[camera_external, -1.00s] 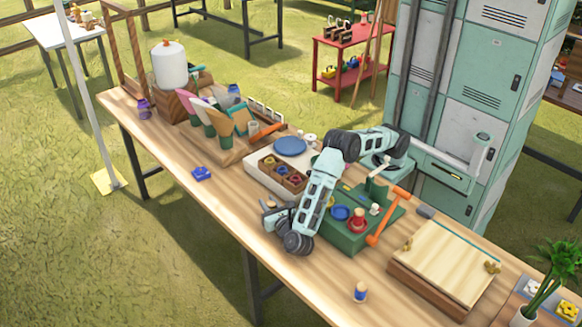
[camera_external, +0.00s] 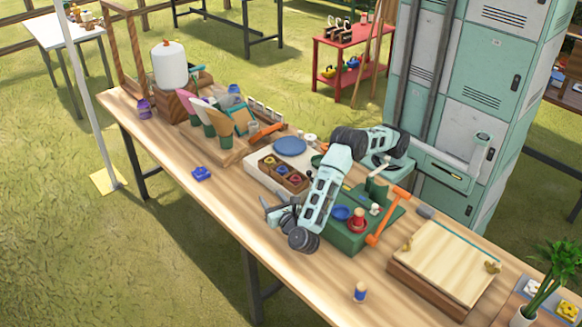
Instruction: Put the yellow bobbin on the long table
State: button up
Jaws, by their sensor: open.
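The long table (camera_external: 222,194) is a wooden-topped table running from the upper left to the lower right. My gripper (camera_external: 266,212) is open, above the table's near edge, left of my dark wrist; I see nothing between its fingers. I cannot pick out the yellow bobbin for certain. A small wooden compartment box (camera_external: 283,174), just above my gripper in the picture, holds small yellow, pink and blue pieces. A yellow flower-like piece (camera_external: 567,309) lies at the lower right corner. Both are too small to identify.
A green box (camera_external: 345,239) with blue and red pieces stands right of my forearm. A wooden board (camera_external: 445,262) lies farther right. A small blue-and-wood peg (camera_external: 360,292) and a blue piece (camera_external: 202,173) stand near the front edge. The table's front left is mostly clear.

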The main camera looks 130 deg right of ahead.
jog(key=shift+r, duration=1.35)
